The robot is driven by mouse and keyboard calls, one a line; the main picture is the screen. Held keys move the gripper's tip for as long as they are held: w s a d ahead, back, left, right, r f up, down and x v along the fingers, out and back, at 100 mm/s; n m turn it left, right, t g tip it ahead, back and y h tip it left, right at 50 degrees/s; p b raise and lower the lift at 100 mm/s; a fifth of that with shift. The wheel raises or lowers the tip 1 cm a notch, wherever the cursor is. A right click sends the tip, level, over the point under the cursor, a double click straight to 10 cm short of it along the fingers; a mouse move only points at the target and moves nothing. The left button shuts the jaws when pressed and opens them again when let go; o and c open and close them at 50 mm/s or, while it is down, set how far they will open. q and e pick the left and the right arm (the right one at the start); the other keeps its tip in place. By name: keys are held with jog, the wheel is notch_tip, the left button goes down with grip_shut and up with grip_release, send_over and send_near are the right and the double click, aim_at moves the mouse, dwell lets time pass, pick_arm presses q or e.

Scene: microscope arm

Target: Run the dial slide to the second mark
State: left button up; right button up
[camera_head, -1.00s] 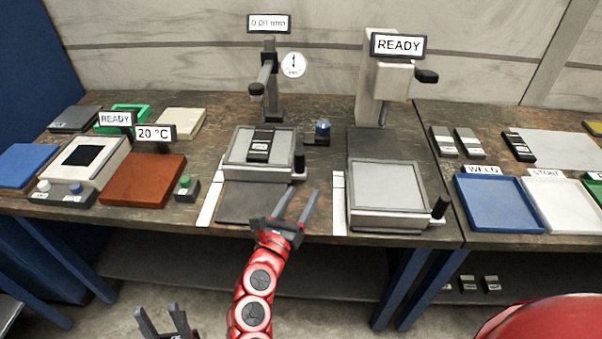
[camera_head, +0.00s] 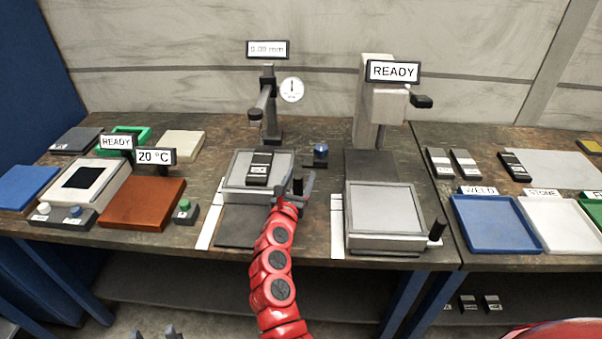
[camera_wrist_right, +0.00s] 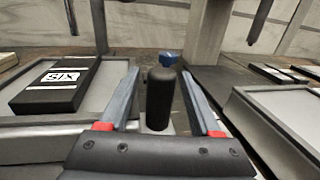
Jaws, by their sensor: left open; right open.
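The dial slide's grey stage (camera_head: 237,180) carries a dark labelled block (camera_head: 259,168), which also shows in the right wrist view (camera_wrist_right: 58,86). A white strip (camera_head: 212,215) runs along its front left; its marks are too small to read. The dial gauge (camera_head: 291,89) and a readout (camera_head: 268,49), apparently 0.00 mm, stand behind. My right gripper (camera_head: 295,182) is open at the stage's right side. In the right wrist view the black upright handle (camera_wrist_right: 160,98) stands between its open fingers, without visible grip. My left gripper (camera_head: 171,331) is open at the bottom edge, mostly cut off.
A blue knob (camera_head: 320,150) on a small base stands behind the handle. A second stage (camera_head: 384,209) with its own black handle (camera_head: 437,229) stands to the right, under a READY sign (camera_head: 392,71). A brown plate (camera_head: 142,203) lies to the left.

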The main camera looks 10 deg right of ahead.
jog(key=shift+x, duration=0.75)
grip_shut()
dwell(0.9)
